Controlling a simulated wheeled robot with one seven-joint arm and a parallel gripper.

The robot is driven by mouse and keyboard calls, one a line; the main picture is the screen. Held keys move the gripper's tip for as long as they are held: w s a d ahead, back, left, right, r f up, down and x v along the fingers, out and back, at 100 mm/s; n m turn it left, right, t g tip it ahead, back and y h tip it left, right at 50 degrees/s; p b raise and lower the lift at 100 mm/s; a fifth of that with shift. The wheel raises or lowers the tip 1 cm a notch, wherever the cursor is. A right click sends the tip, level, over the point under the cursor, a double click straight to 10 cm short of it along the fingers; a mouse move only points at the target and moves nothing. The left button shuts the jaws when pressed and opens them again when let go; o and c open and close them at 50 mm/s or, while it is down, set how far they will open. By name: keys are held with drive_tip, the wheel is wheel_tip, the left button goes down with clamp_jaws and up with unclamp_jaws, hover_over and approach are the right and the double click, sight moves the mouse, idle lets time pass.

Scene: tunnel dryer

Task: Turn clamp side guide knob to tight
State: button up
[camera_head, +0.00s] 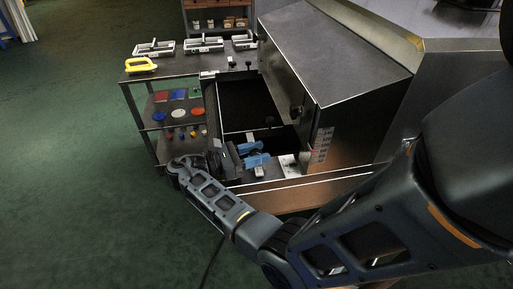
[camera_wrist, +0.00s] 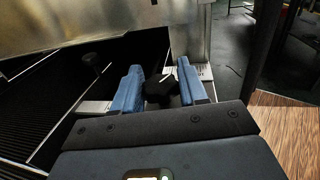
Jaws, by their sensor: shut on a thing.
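The clamp side guide knob (camera_wrist: 160,92) is black with a white pointer line, in the middle of the wrist view. It sits between the two blue fingers of my gripper (camera_wrist: 161,88), which is shut on it. The white line points up and slightly right in that view. In the head view, my gripper (camera_head: 254,154) shows as blue fingers at the dryer's near opening. The knob cannot be clearly made out there.
A second black knob (camera_wrist: 90,61) stands left of my gripper over the dark conveyor bed (camera_wrist: 40,105). The steel dryer hood (camera_head: 335,55) rises behind. A shelf rack (camera_head: 150,113) with small coloured items stands at the left. Green floor at left is clear.

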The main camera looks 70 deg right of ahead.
drive_tip(key=shift+w+m+g+y+p, duration=0.1)
drive_tip(key=shift+m+g+y+p, duration=0.45)
drive_tip(key=shift+m+g+y, duration=0.9)
drive_tip(key=y, duration=0.1)
drive_tip(key=m+y+b, duration=0.1)
drive_tip(key=m+g+y+b, duration=0.1)
drive_tip(key=y, duration=0.1)
drive_tip(key=shift+f, duration=0.25)
drive_tip(key=m+y+b, duration=0.1)
drive_tip(key=y+b, duration=0.1)
drive_tip(key=b, duration=0.1)
drive_tip(key=m+y+b, duration=0.2)
drive_tip(key=y+b, duration=0.1)
drive_tip(key=b, duration=0.1)
drive_tip(key=shift+f+g, duration=0.15)
drive_tip(key=shift+g, duration=0.1)
drive_tip(key=shift+m+y+b, duration=0.45)
drive_tip(key=shift+b, duration=0.8)
drive_tip(key=shift+y+b, duration=0.3)
drive_tip(key=shift+b, duration=0.1)
drive_tip(key=shift+r+m+y+b, duration=0.35)
drive_tip(key=shift+m+y+b, duration=0.15)
drive_tip(key=shift+b, duration=0.25)
drive_tip(key=o, duration=0.9)
